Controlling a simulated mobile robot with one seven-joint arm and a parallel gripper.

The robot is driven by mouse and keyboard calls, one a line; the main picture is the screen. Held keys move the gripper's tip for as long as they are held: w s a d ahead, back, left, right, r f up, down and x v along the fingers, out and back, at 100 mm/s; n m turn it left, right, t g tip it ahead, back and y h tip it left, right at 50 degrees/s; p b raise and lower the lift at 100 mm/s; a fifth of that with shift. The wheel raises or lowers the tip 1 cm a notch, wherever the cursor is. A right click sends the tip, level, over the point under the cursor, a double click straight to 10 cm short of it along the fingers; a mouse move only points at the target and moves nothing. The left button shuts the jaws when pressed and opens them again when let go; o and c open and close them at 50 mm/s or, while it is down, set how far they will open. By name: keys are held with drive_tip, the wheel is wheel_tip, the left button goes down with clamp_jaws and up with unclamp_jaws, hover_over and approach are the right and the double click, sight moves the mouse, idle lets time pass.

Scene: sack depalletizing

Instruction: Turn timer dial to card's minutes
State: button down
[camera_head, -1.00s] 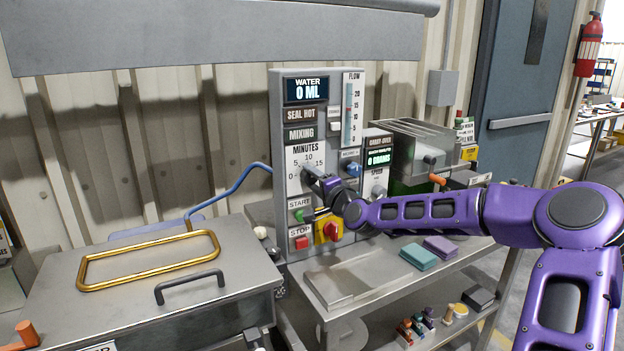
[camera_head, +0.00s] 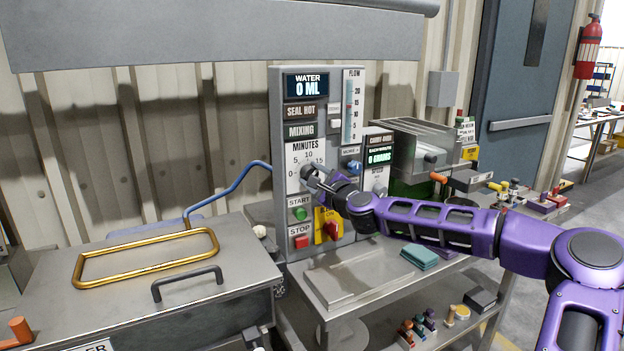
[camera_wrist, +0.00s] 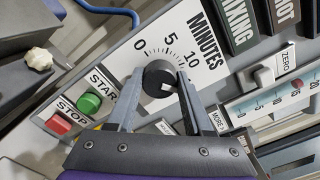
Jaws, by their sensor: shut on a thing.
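The timer dial (camera_wrist: 158,77) is a dark round knob on the white MINUTES scale (camera_head: 305,152), which also shows in the wrist view (camera_wrist: 143,68). The 0, 5 and 10 marks are readable in the wrist view. A small pale mark shows on the knob's lower right part, partly shaded. My gripper (camera_wrist: 157,82) is shut on the dial, one finger on each side of it. In the head view my gripper (camera_head: 312,175) reaches the panel from the right and covers part of the dial. I cannot make out a card with minutes.
Below the dial are a green START button (camera_head: 299,214), a red STOP button (camera_head: 301,242) and a red rotary switch (camera_head: 331,230) on yellow. A blue knob (camera_head: 354,167) is to the right. A teal block (camera_head: 419,256) lies on the bench.

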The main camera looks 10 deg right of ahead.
drive_tip(key=shift+m, duration=0.7)
drive_tip(key=shift+c, duration=1.5)
unclamp_jaws()
drive_tip(key=v, duration=1.7)
drive_tip(key=shift+s, duration=0.2)
